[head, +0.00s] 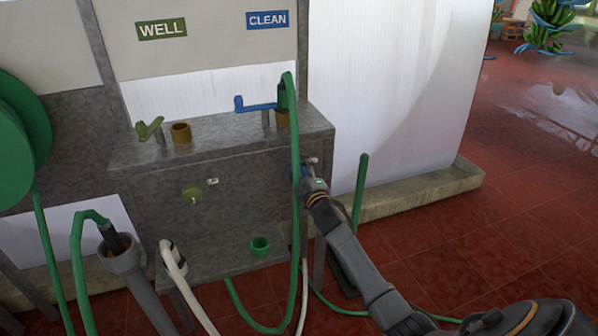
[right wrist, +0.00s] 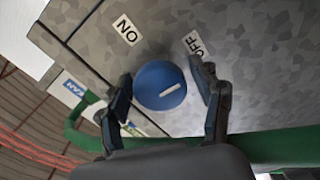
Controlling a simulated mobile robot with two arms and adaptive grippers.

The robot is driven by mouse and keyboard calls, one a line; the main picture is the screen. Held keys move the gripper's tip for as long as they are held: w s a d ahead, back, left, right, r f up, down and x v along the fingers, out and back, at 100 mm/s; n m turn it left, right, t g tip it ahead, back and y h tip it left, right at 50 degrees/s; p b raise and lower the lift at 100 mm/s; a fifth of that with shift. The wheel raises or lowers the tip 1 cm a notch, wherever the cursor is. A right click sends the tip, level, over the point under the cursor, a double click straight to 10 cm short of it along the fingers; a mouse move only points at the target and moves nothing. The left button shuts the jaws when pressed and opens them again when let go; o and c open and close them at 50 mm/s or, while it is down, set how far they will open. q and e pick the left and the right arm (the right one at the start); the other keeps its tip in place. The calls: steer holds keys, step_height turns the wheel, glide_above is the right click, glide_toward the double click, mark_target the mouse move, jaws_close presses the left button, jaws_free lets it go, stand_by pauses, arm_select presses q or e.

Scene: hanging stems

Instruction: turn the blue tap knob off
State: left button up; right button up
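The blue tap knob (right wrist: 160,86) is a round disc on the grey metal panel, with a white pointer line. The line runs to the right and slightly up in the right wrist view, not straight at the OFF label (right wrist: 193,42) or the ON label (right wrist: 126,29). My right gripper (right wrist: 163,82) is open, with one finger on each side of the knob; I cannot tell whether they touch it. In the head view my right gripper (head: 312,184) is at the right end of the cabinet front and hides most of the knob. My left gripper is not in view.
A green hose (head: 294,130) hangs in front of the cabinet (head: 240,170), close beside my right gripper. A blue lever (head: 255,106) sits on top under the CLEAN sign (head: 267,20). A green knob (head: 192,193) is to the left. Open red floor (head: 460,240) lies right.

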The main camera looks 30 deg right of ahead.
steer(key=shift+s, duration=0.1)
steer(key=v, duration=1.1)
steer(key=shift+s, duration=0.4)
steer(key=shift+f, duration=0.1)
